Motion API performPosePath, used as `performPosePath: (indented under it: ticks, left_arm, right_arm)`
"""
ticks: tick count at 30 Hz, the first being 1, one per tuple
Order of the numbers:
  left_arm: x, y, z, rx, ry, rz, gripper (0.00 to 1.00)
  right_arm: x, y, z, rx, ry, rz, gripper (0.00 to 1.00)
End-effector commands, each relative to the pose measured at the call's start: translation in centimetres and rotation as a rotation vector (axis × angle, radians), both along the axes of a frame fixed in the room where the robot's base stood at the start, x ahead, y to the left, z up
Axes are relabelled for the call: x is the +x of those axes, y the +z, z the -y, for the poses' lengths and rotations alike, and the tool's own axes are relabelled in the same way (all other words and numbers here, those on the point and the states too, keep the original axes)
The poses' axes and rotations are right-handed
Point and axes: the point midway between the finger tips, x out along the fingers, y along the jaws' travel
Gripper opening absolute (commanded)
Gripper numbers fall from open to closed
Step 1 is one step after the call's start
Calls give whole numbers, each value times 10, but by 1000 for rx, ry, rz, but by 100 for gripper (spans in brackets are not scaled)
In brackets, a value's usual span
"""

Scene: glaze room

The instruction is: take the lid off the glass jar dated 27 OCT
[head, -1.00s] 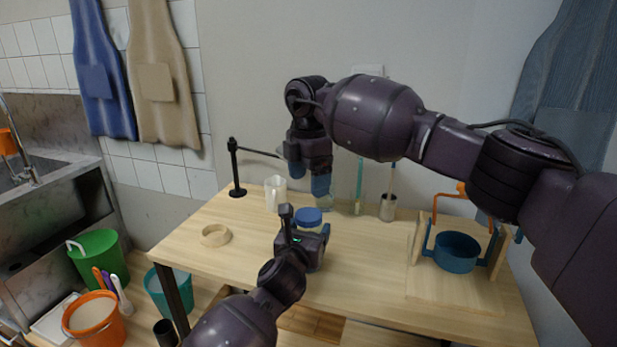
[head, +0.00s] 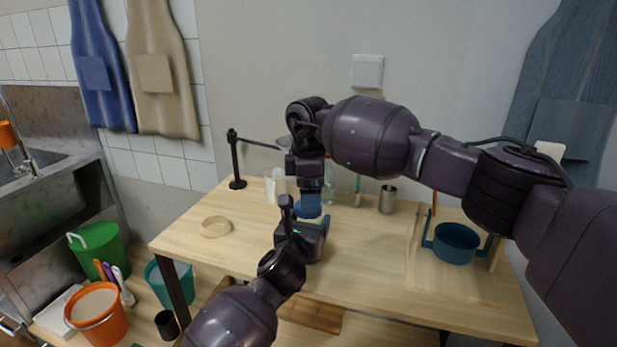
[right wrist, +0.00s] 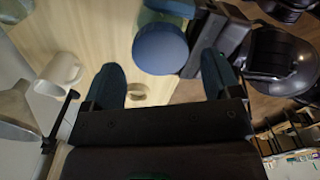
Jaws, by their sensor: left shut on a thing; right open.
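A jar with a round blue lid (head: 308,211) stands near the middle of the table; no date is readable on it. In the right wrist view the lid (right wrist: 160,48) shows from above, with a little of the jar body beside it. My left gripper (head: 306,224) is shut on the jar, below the lid. My right gripper (head: 311,200) is open and points down just over the lid. In the right wrist view its fingers (right wrist: 162,82) are spread apart, with the lid beyond and between them, not gripped.
A clear glass vessel (head: 328,186) stands behind the jar. A white pitcher (head: 274,186), a black stand (head: 236,165) and a wooden ring (head: 215,227) are to the left. A metal cup (head: 388,199) and a blue pot (head: 456,244) in a wooden frame are to the right.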

Motion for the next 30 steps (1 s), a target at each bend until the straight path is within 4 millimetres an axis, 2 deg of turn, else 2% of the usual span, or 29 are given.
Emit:
performPosePath:
  ticks: [6, 17, 20, 27, 30]
  left_arm:
    - [0, -1, 0, 1, 0, -2, 4]
    - [0, -1, 0, 1, 0, -2, 4]
    - [0, -1, 0, 1, 0, -2, 4]
    - [0, -1, 0, 1, 0, -2, 4]
    - [0, -1, 0, 0, 0, -1, 4]
  right_arm:
    - [0, -20, 0, -1, 1, 0, 83]
    - [0, -24, 0, 0, 1, 0, 83]
    - [0, -24, 0, 0, 1, 0, 71]
    - [0, -24, 0, 0, 1, 0, 34]
    - [0, -24, 0, 0, 2, 1, 33]
